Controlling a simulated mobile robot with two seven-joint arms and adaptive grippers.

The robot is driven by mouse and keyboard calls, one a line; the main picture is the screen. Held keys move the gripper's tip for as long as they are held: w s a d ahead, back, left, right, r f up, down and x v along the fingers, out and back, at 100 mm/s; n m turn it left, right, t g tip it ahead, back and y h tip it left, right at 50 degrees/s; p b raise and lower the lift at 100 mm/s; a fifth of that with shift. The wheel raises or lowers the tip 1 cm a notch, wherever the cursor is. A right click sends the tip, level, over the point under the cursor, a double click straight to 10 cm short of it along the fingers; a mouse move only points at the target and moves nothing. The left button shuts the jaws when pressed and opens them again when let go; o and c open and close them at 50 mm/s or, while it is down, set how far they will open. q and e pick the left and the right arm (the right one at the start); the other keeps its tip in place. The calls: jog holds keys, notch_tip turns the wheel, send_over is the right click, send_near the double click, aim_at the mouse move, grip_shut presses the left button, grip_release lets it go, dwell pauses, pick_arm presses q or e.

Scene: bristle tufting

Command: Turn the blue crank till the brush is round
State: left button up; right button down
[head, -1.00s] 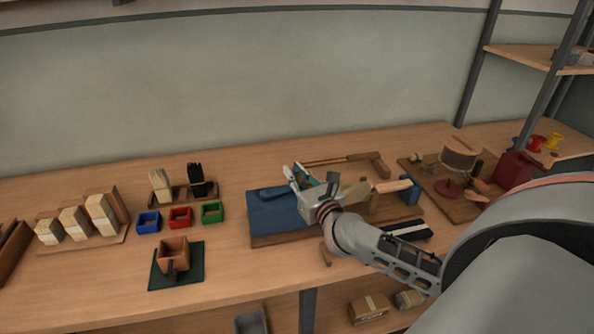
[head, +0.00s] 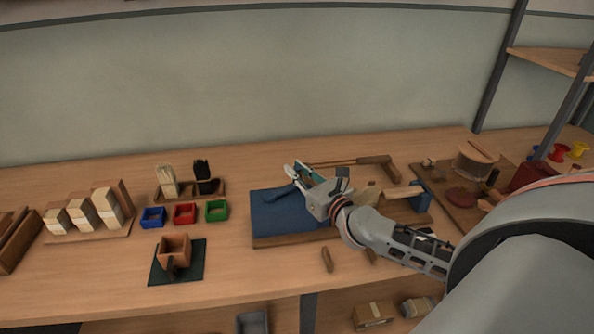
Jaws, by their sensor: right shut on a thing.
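My right gripper (head: 314,180) is over the blue-topped part (head: 275,217) of a wooden fixture in the middle of the table. It is shut on what appears to be the blue crank; the grip itself is hard to make out. A slim dark blue piece (head: 279,193) lies beside the fingers, on their left. A blue block (head: 418,196) with a pale wooden piece stands at the fixture's right end. My wrist hides the middle of the fixture, and I cannot make out the brush or its shape. My left gripper is not in view.
Blue (head: 153,217), red (head: 185,213) and green (head: 216,211) boxes stand left of the fixture. A brown box (head: 174,251) sits on a dark green mat in front. A wooden-handled tool (head: 375,166) lies behind the gripper. A drum device (head: 474,160) stands at right.

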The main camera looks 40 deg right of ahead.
jog(key=c, duration=1.9)
grip_release()
jog(key=s, duration=1.2)
